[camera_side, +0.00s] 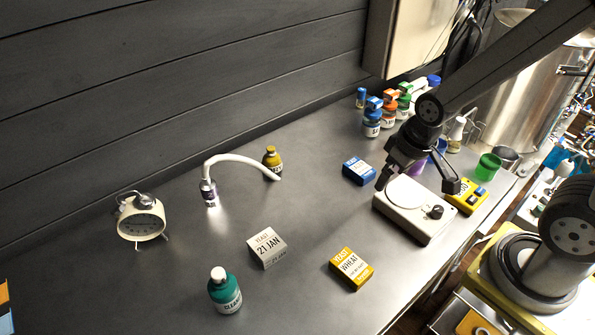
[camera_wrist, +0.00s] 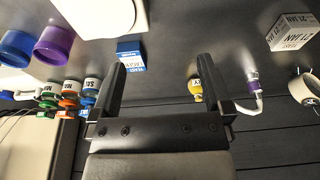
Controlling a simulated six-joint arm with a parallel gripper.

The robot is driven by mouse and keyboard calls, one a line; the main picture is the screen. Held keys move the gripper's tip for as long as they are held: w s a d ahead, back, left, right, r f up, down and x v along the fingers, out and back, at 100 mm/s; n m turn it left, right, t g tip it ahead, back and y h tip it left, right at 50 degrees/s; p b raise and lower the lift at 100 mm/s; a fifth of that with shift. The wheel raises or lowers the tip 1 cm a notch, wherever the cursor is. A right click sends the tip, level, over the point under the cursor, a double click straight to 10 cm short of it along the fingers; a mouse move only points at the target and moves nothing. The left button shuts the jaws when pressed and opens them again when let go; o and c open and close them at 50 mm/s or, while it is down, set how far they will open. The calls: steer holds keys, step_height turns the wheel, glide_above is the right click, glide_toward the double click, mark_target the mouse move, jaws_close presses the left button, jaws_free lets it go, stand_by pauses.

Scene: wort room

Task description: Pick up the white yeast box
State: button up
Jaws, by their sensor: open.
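The white yeast box (camera_side: 266,247), marked "YEAST 21 JAN", stands on the grey bench left of centre in the side view. In the wrist view the white box (camera_wrist: 292,32) is at the upper right, outside the space between the fingers. My gripper (camera_side: 417,187) is open and empty above the white plate device, well to the right of the white box.
A yellow wheat yeast box (camera_side: 351,268) and a blue box (camera_side: 359,171) lie between my gripper and the white box's side. A teal bottle (camera_side: 224,291), alarm clock (camera_side: 142,219) and bent white lamp (camera_side: 240,160) stand around it. The white device (camera_side: 400,214) is below my gripper.

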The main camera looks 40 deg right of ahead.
mark_target(276, 237)
steer(key=a+f+m+g+y, duration=0.1)
steer(key=a+f+m+y, duration=0.1)
steer(key=a+m, duration=0.1)
steer(key=w+a+f+m+g+y, duration=0.1)
steer(key=a+f+m+g+y, duration=0.1)
steer(key=a+m, duration=0.1)
steer(key=w+a+f+m+g+y, duration=0.1)
steer(key=a+f+m+g+y, duration=0.1)
steer(key=a+m, duration=0.1)
steer(key=shift+a+f+m+y, duration=0.15)
steer(key=shift+a+m+y, duration=0.15)
steer(key=shift+a, duration=0.15)
steer(key=w+a+f+m+y, duration=0.1)
steer(key=w+a+m+y, duration=0.1)
steer(key=w+a+f+m+t+y, duration=0.1)
steer(key=w+a+m+y, duration=0.1)
steer(key=m, duration=0.1)
steer(key=w+a+f+m+t+y, duration=0.1)
steer(key=w+a+m+y, duration=0.1)
steer(key=w+a, duration=0.1)
steer(key=shift+m+y, duration=0.3)
steer(key=shift+m, duration=0.1)
steer(key=shift+w+a+f+m, duration=0.1)
steer(key=shift+w+a+m, duration=0.1)
steer(key=shift+w+m, duration=0.15)
steer(key=shift+a, duration=0.1)
steer(key=shift+x, duration=1.2)
steer(key=shift+a, duration=0.1)
